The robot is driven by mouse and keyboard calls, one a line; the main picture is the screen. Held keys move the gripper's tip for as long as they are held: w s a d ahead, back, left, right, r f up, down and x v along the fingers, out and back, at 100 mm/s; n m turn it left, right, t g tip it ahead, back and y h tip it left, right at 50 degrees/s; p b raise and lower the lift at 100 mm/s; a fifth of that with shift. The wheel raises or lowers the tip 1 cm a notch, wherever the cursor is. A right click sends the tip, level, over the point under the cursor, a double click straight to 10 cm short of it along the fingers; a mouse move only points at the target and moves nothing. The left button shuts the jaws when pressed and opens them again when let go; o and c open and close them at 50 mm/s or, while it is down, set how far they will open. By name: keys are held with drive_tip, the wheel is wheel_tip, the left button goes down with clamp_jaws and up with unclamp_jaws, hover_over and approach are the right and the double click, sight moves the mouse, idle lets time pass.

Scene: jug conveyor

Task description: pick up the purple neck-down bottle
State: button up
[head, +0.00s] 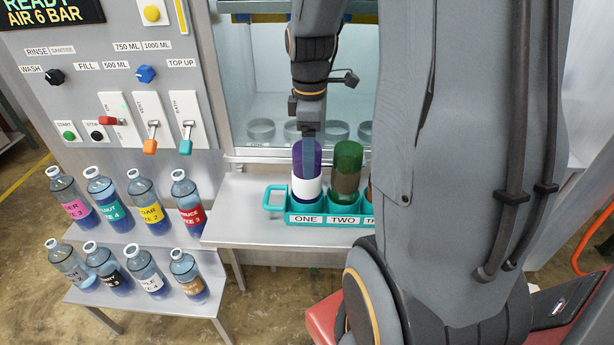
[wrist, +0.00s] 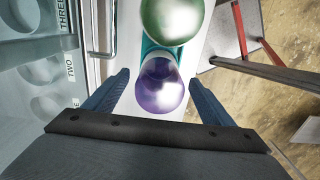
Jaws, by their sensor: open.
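The purple bottle (head: 308,168) stands neck-down in the slot marked ONE of the teal carrier (head: 274,203), with a white band around its lower part. In the wrist view its rounded purple base (wrist: 160,86) lies between the two fingers. My gripper (wrist: 160,85) is open, with one blue finger on each side of the bottle and a visible gap to each. In the head view my gripper (head: 309,128) is above and at the bottle, partly covering it. Contact cannot be told. The bottle's neck is hidden in the carrier.
A green bottle (head: 347,170) stands close beside it in slot TWO; a third is mostly hidden by my arm. The glass-fronted cabinet (head: 262,85) is behind the shelf (head: 230,205). Several labelled blue bottles (head: 150,207) stand on steps at left.

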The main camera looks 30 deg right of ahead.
sight(307, 181)
drive_tip(key=shift+w+a+f+p, duration=0.15)
drive_tip(key=shift+f+p, duration=0.3)
drive_tip(key=shift+f, duration=0.9)
drive_tip(key=shift+s+a+f+p, duration=0.1)
drive_tip(key=shift+f+p, duration=0.3)
drive_tip(key=shift+f, duration=0.95)
drive_tip(key=shift+w, duration=0.1)
drive_tip(key=c, duration=1.2)
drive_tip(key=shift+o, duration=0.2)
drive_tip(key=shift+r, duration=0.1)
